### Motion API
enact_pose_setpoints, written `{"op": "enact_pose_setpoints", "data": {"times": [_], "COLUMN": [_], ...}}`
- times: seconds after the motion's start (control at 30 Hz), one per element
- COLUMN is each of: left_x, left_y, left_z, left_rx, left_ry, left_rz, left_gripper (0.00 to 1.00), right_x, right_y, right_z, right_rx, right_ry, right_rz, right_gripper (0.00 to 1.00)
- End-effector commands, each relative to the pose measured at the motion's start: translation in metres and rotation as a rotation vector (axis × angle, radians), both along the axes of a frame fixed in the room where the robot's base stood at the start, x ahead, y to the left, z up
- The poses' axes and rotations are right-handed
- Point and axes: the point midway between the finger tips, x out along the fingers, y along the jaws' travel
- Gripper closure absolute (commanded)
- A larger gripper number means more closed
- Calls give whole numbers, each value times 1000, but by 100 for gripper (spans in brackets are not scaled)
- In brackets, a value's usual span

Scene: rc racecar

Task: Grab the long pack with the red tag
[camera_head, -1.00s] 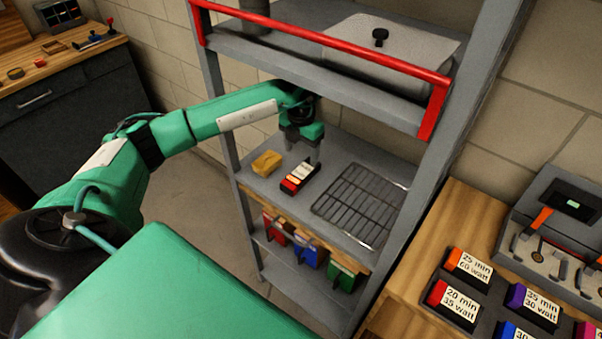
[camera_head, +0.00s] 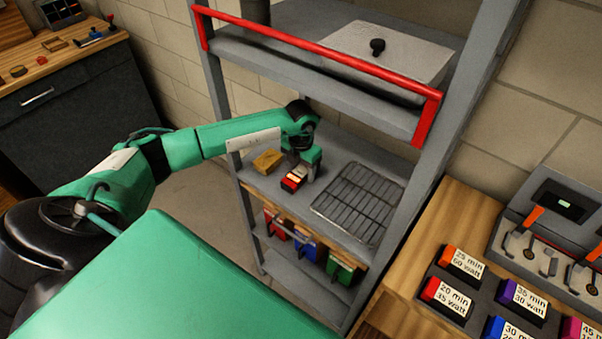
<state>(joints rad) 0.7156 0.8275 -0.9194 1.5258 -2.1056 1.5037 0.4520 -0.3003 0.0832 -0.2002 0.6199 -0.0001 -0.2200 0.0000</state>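A long dark pack with a red tag and a pale label (camera_head: 292,181) lies on the middle shelf (camera_head: 330,212), left of a wire rack. My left gripper (camera_head: 304,174) is low over the shelf, pointing down at the pack. It covers the pack's far part, and only the near red end and part of the label show. The fingers are small and dark here, so I cannot tell whether they touch the pack or are closed on it. My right gripper is not in view.
A yellow-brown block (camera_head: 268,161) lies just left of the pack. The wire rack (camera_head: 360,203) is to its right. A red rail (camera_head: 320,55) edges the shelf above. Red, blue and green bins (camera_head: 308,248) hang below. Several labelled packs (camera_head: 463,265) lie on the wooden bench at right.

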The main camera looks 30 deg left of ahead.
Motion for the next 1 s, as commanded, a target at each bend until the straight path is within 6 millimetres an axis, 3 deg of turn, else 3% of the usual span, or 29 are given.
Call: {"op": "enact_pose_setpoints", "data": {"times": [0.03,0.23,0.57,1.0], "left_x": [0,0,1,1], "left_y": [0,0,0,0], "left_z": [0,1,9,86], "left_rx": [0,0,0,-1], "left_ry": [0,0,-4,-4], "left_rz": [0,0,0,0], "left_gripper": [51,91,92,92], "right_x": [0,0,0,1], "right_y": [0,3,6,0], "right_z": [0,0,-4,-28], "right_rx": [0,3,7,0], "right_ry": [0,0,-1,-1], "right_rz": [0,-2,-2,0], "right_gripper": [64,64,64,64]}}
